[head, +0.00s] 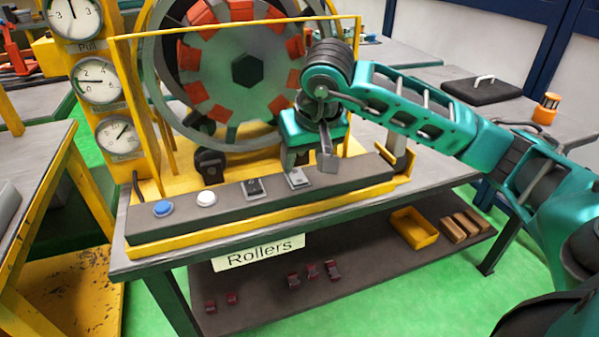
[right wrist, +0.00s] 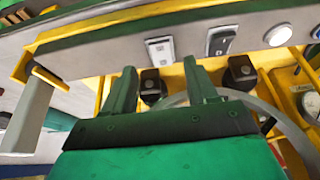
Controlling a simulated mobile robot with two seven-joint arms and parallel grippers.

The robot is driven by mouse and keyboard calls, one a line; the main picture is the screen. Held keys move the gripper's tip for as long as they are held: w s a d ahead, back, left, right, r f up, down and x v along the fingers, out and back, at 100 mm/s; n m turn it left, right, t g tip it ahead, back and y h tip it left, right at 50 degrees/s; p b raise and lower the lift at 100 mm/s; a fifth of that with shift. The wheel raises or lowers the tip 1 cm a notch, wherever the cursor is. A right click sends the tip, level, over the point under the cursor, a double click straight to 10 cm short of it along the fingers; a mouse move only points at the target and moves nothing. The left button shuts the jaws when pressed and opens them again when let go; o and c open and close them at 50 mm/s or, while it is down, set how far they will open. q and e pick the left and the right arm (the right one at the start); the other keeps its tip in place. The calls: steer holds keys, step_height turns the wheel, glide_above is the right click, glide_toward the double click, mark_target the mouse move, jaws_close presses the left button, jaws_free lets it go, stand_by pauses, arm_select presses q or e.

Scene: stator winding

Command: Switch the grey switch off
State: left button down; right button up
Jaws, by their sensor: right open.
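The grey switch (head: 298,180) is a small light-grey plate near the right end of the dark control bar (head: 345,178). It also shows in the right wrist view (right wrist: 160,50), just beyond the fingertips and between them. My right gripper (head: 308,160) is open and empty, right above and behind the grey switch, with its fingers pointing at the bar. Its two dark fingers also show in the right wrist view (right wrist: 160,67). I cannot tell whether they touch the panel, or which way the switch is set. My left gripper is not in view.
A black switch (head: 254,189), a white button (head: 206,198) and a blue button (head: 163,208) sit left along the bar. The big wheel with orange blocks (head: 247,70) stands close behind, inside a yellow frame (head: 155,105). A grey lever (head: 401,152) is at the bar's right end.

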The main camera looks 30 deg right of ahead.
mark_target(299, 179)
steer(key=x, duration=0.5)
